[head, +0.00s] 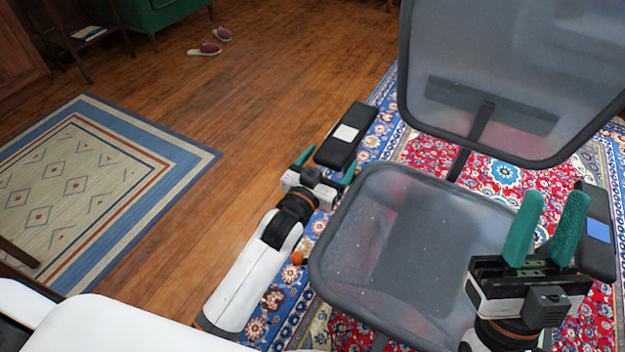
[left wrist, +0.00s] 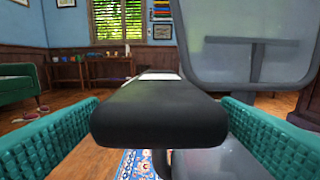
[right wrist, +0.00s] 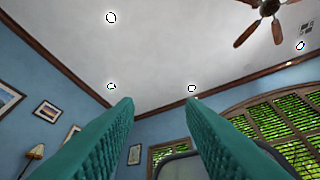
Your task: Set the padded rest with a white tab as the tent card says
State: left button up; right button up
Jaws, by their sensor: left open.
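The padded rest with a white tab (head: 334,153) is the black armrest on the left side of a grey mesh office chair. Its white tab (head: 346,132) lies on top. My left gripper (head: 327,165) is open at the near end of this rest. In the left wrist view the rest's rounded end (left wrist: 158,115) sits between the two green fingers, with gaps on both sides. My right gripper (head: 556,200) is open and empty, pointing up in front of the chair's other armrest with a blue tab (head: 598,230). No tent card is visible in these views.
The chair's mesh seat (head: 400,235) and tall backrest (head: 510,60) stand between my grippers on a red and blue patterned rug (head: 425,150). Wood floor (head: 250,100) lies open to the left, with a beige rug (head: 80,185) and slippers (head: 205,48).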

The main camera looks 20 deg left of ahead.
pick_arm(q)
jog(key=s+a+p, duration=0.1)
jog(key=s+p, duration=0.1)
jog(key=s, duration=0.6)
jog(key=shift+s+a, duration=0.2)
jog(key=shift+a, duration=0.15)
pick_arm(e)
jog(key=w+f+g+h, duration=0.2)
jog(key=w+f+g, duration=0.4)
jog(key=w+g, duration=0.1)
jog(key=shift+a+f, duration=0.15)
jog(key=shift+a, duration=0.3)
